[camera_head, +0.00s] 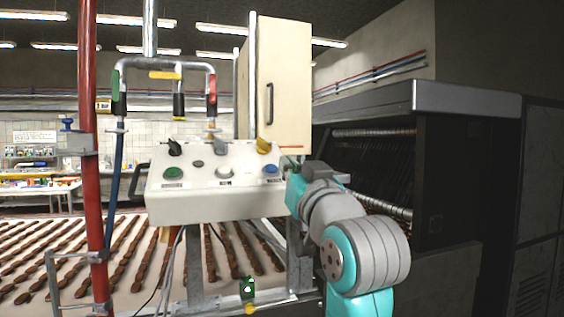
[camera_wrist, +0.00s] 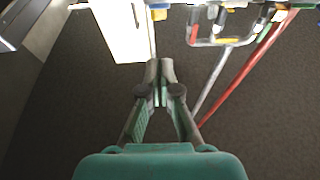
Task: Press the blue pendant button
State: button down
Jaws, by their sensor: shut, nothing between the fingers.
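The blue button (camera_head: 270,169) is at the right end of the front face of the white pendant box (camera_head: 200,205) in the head view. It is round and sits below a yellow knob. My gripper (camera_wrist: 160,72) is shut and empty in the wrist view, its two fingertips together. In the head view my arm reaches to the right end of the box, just right of the blue button, and hides most of the gripper. I cannot make out the blue button in the wrist view. Contact with the box cannot be told.
A green button (camera_head: 173,173) and a white button (camera_head: 224,172) share the box face. A cream cabinet (camera_head: 280,85) stands behind it. A red pipe (camera_head: 88,130) rises at left, and a dark machine (camera_head: 465,150) stands at right. Chocolate rows lie on the conveyor below.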

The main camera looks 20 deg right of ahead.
jog(key=shift+v, duration=2)
